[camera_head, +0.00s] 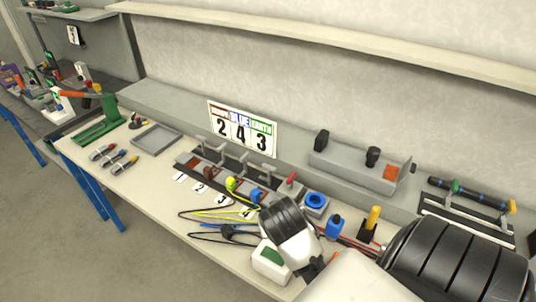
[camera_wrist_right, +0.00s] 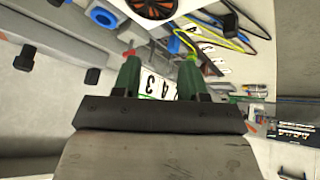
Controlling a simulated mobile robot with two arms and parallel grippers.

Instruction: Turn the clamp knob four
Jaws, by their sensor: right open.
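A row of clamps (camera_head: 233,168) with grey levers and number cards stands on the bench in the head view. A brown knob (camera_head: 209,172), a yellow-green knob (camera_head: 231,184) and a blue knob (camera_head: 256,195) show in front; my right arm covers the spot beyond the blue one. In the wrist view a round black-and-orange part (camera_wrist_right: 152,7) lies at the top edge, cut off; I cannot tell if it is knob four. My right gripper (camera_wrist_right: 159,72) is open, its two green-tipped fingers apart with nothing between them. My left gripper is out of view.
A blue ring on a grey block (camera_head: 315,202) and a blue bottle (camera_head: 334,227) stand beside the arm. Cables (camera_head: 215,225) lie along the front edge. A number sign (camera_head: 242,131) stands behind. A grey tray (camera_head: 157,138) and green press (camera_head: 98,127) are to the left.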

